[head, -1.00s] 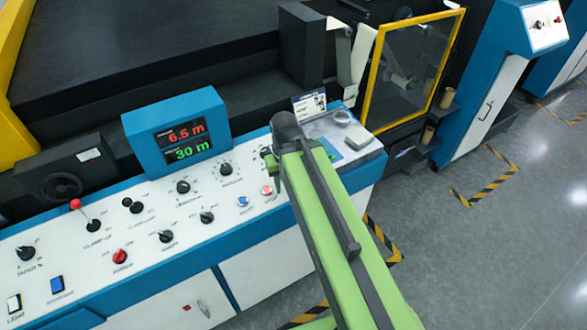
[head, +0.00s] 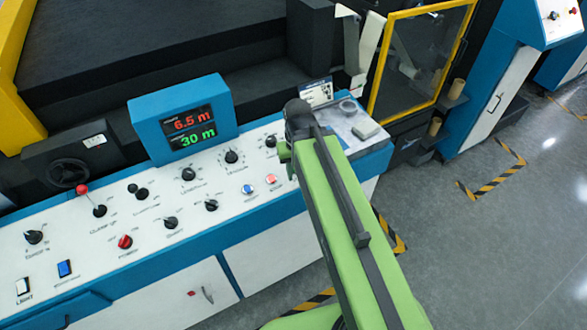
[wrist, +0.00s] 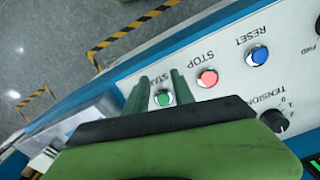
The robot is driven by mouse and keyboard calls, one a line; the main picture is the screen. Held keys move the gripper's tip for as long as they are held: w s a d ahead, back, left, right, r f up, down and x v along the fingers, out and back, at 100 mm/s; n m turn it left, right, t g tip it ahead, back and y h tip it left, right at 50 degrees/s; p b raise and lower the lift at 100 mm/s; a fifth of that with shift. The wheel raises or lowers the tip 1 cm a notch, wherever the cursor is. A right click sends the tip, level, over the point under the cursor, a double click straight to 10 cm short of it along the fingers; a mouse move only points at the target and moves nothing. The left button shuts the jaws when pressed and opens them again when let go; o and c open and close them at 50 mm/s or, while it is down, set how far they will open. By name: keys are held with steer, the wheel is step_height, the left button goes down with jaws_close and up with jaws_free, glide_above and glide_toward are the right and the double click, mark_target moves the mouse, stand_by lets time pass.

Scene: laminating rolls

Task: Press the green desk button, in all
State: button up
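The green button (wrist: 163,97), labelled START, sits on the white control panel (wrist: 225,75) in the wrist view. It shows in the gap between the two fingers of my gripper (wrist: 160,82). The fingers are apart with nothing held. I cannot tell how far above the panel the fingertips are. In the head view my arm hides the green button, and the end of my arm (head: 298,118) is over the right part of the panel. The red STOP button (wrist: 208,78) is just right of the fingers in the wrist view, with the blue RESET button (wrist: 257,55) beyond it.
A tension knob (wrist: 274,120) is near my gripper's right side in the wrist view. A display (head: 187,124) reading 6.5 m and 30 m stands behind the panel. A tray (head: 345,120) is at the panel's right end.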

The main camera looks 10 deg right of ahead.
jaws_close()
steer(key=shift+d, duration=0.1)
stand_by(1.2)
